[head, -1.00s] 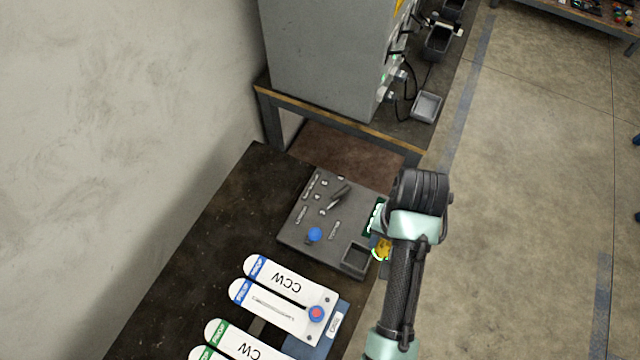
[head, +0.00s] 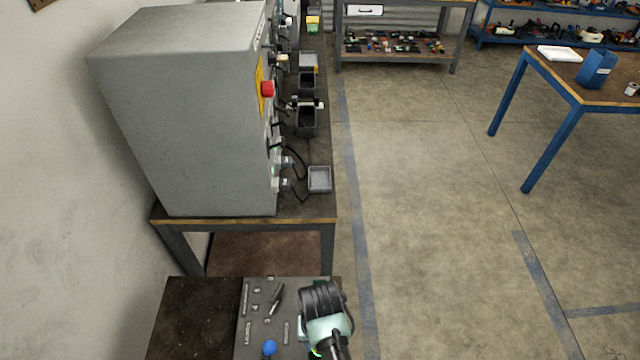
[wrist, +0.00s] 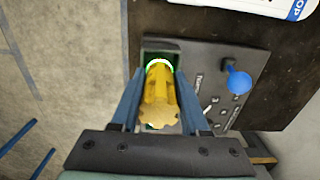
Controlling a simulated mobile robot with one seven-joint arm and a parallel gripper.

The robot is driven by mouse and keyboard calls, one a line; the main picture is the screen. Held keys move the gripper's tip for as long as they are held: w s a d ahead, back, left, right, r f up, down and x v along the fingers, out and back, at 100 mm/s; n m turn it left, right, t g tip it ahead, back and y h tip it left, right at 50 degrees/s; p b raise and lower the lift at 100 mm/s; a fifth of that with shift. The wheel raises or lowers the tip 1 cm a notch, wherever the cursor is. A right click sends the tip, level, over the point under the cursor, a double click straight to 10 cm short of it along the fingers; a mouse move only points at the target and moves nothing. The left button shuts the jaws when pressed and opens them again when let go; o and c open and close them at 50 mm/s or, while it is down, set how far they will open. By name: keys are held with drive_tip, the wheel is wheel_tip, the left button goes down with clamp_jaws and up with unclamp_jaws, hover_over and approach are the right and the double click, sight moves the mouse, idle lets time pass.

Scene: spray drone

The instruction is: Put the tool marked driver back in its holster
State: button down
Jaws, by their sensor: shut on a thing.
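In the wrist view my gripper (wrist: 159,84) is shut on a yellow tool (wrist: 158,112), with one blue finger on either side. Its notched round end faces the camera, and a bright green-white ring shows at its far end. No driver mark is readable on it. A dark holster with a green inside (wrist: 174,57) is at the edge of the grey panel (wrist: 222,64), right behind the tool. I cannot tell whether the tool's far end is in it or only above it. In the head view my arm hides the tool and holster.
The panel (head: 255,318) carries a blue ball knob (head: 269,347), also in the wrist view (wrist: 238,82), and a dark lever (head: 275,298). A grey cabinet (head: 180,110) stands on a bench beyond, with small trays (head: 319,180). The floor to the right (head: 430,200) is clear.

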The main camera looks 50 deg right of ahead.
drive_tip(key=shift+f, duration=0.15)
drive_tip(key=shift+f, duration=0.15)
drive_tip(key=shift+c, duration=2)
unclamp_jaws()
